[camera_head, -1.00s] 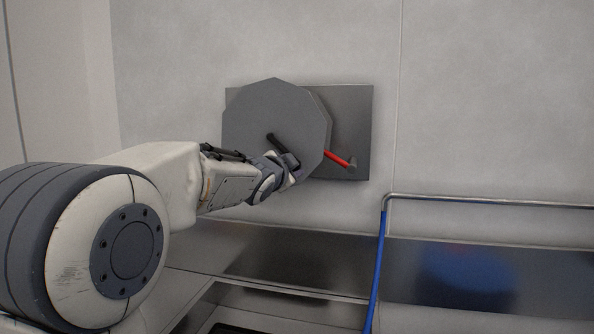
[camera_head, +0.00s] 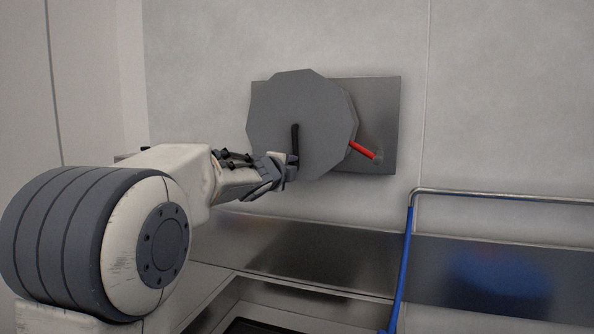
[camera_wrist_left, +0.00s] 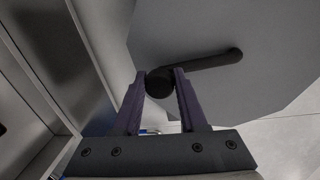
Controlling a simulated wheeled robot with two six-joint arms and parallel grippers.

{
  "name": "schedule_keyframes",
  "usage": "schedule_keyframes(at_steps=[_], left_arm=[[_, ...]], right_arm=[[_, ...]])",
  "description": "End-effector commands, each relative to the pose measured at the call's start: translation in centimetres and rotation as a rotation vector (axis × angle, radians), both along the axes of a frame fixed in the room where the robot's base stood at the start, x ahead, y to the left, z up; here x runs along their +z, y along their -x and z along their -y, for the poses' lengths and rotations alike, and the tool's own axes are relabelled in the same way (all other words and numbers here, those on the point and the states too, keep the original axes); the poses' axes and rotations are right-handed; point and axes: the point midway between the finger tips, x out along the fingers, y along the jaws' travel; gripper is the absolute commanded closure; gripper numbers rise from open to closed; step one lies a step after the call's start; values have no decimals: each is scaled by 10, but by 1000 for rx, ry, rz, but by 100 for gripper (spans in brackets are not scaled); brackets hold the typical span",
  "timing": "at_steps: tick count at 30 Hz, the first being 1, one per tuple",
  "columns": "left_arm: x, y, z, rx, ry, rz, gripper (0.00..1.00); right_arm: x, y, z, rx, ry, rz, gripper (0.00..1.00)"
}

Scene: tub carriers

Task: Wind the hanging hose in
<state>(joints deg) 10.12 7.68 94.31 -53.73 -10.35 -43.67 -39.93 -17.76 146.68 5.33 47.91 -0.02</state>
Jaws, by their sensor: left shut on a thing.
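The hose reel (camera_head: 318,105) is a grey many-sided drum in front of a metal plate on the wall. Its dark crank (camera_head: 295,138) points nearly straight down from the hub. My left gripper (camera_head: 284,168) is at the crank's lower end, shut on its handle. In the left wrist view the round dark handle (camera_wrist_left: 159,83) sits between both fingers, and the crank arm (camera_wrist_left: 212,60) runs off to the right. The blue hose (camera_head: 404,265) hangs from the bend of a metal pipe at right; its lower end is out of view. My right gripper is not in view.
A red lever (camera_head: 362,150) sticks out beside the drum, over the wall plate (camera_head: 385,105). The metal pipe (camera_head: 500,197) runs to the right along the wall. A shiny metal band (camera_head: 320,252) and a recessed edge lie below. The wall above is clear.

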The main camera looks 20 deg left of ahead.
Motion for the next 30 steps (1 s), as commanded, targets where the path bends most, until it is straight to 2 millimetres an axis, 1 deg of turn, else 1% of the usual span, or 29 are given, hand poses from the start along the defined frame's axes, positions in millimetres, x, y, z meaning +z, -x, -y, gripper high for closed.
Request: schedule_keyframes(at_steps=[1, 9, 20, 21, 23, 30], left_arm=[[-8, 0, -3, 3, -19, -14, 100], [-7, 0, -8, 3, -68, -14, 100], [-7, 0, -9, 5, -71, -15, 100], [-7, 0, -9, 5, -71, -15, 55], [-7, 0, -9, 6, -71, -15, 32], [-4, 0, -8, 4, -70, -8, 31]], right_arm=[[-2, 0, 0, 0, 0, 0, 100], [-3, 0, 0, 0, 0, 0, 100], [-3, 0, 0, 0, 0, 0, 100], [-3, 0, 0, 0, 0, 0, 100], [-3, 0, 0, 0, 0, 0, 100], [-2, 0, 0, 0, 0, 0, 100]])
